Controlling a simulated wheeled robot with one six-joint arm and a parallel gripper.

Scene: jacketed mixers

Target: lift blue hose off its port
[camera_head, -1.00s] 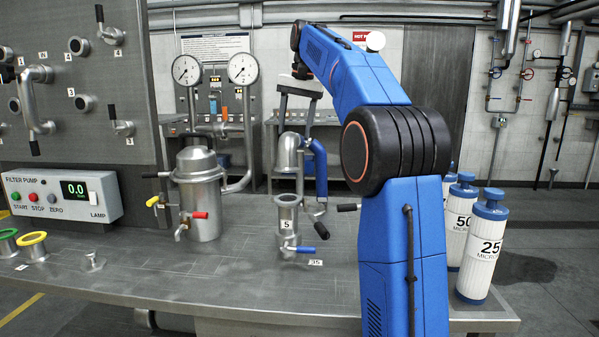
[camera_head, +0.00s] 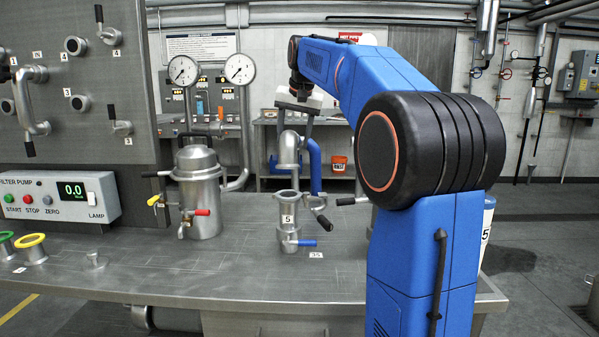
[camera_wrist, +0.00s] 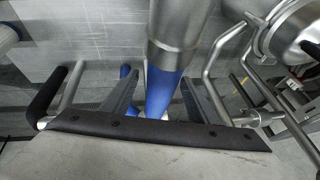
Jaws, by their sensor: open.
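The blue hose (camera_head: 315,168) hangs from a steel elbow (camera_head: 288,150) above the bench in the head view. The steel port numbered 5 (camera_head: 288,222), with a blue-handled valve, stands below the elbow. I cannot tell whether the hose end touches a port. My gripper (camera_head: 294,132) points down at the elbow from above, its dark fingers apart. In the wrist view my gripper (camera_wrist: 160,95) is open, with the blue hose (camera_wrist: 163,88) showing between its fingers below a steel tube (camera_wrist: 180,30). Contact between fingers and hose cannot be made out.
A steel pot (camera_head: 199,190) with red and yellow handles stands left of the port. Two gauges (camera_head: 211,69) rise behind it. The pump box (camera_head: 60,196) and valve panel (camera_head: 75,60) are at left. Bare bench (camera_head: 240,280) lies in front. My arm blocks the right side.

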